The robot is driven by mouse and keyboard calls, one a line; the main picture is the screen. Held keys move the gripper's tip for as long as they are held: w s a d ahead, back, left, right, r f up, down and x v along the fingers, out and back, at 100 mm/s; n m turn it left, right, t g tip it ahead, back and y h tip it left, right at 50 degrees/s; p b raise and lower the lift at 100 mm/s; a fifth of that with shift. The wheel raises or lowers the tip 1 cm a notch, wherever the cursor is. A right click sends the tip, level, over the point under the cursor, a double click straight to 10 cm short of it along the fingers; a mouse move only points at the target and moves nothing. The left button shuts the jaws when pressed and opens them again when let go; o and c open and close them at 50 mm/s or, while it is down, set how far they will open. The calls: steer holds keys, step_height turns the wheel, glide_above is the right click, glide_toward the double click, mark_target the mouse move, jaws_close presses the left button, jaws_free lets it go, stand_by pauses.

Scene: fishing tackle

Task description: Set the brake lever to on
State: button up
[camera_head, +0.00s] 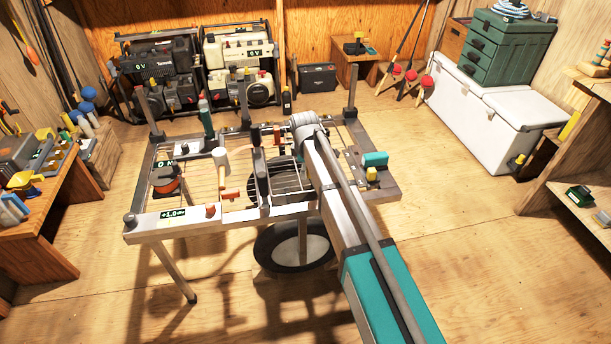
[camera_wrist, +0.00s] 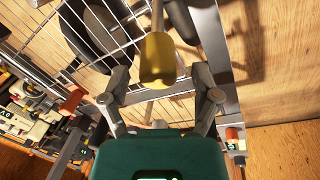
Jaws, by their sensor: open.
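In the wrist view a rod with a yellow grip (camera_wrist: 158,60) hangs between the two fingers of my gripper (camera_wrist: 161,76). The fingers are spread, with a gap on each side of the grip and no contact visible. I see no label marking it as the brake lever, and its on or off setting cannot be read. In the head view my arm covers the gripper and part of the metal frame table (camera_head: 163,222). A small yellow knob (camera_head: 371,174) shows right of my arm; I cannot tell whether it is the same grip.
A dark round pan-like part lies behind the wire grid (camera_wrist: 110,20). An orange handle (camera_wrist: 72,100) is left of my fingers. On the table stand a pale-headed lever (camera_head: 221,160), a green bottle (camera_head: 205,116) and a teal block (camera_head: 375,159). Floor right of the table is clear.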

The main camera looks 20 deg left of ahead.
steer(key=shift+w+f+b, duration=0.1)
steer(key=shift+f+b, duration=0.5)
steer(key=shift+f, duration=0.3)
jaws_close()
steer(key=shift+a, duration=0.35)
steer(key=shift+d, duration=0.2)
